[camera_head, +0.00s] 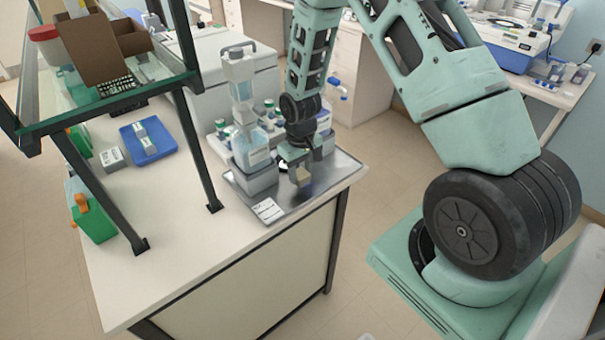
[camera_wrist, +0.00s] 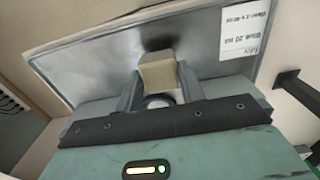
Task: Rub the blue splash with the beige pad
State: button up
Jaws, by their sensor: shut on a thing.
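My gripper (camera_head: 301,172) is shut on the beige pad (camera_head: 304,175), low over the metal tray (camera_head: 328,182) on the bench. In the wrist view the beige pad (camera_wrist: 158,72) sits between the two fingers of my gripper (camera_wrist: 160,90), with the tray (camera_wrist: 95,67) behind it. I cannot tell whether the pad touches the tray. A dark smudge or shadow shows on the tray just beyond the pad in the wrist view. I cannot clearly make out a blue splash; the pad and gripper may hide it.
A bottle in a grey holder (camera_head: 257,178) stands close left of my gripper. A white label (camera_head: 268,210) lies at the tray's near corner. A shelf frame (camera_head: 190,120) rises to the left, by a blue tray (camera_head: 152,153). The bench front is clear.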

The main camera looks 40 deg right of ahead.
aim_at(300, 173)
jog(key=shift+a+r+p, duration=0.1)
jog(key=shift+r+p, duration=1.6)
jog(key=shift+r, duration=1.05)
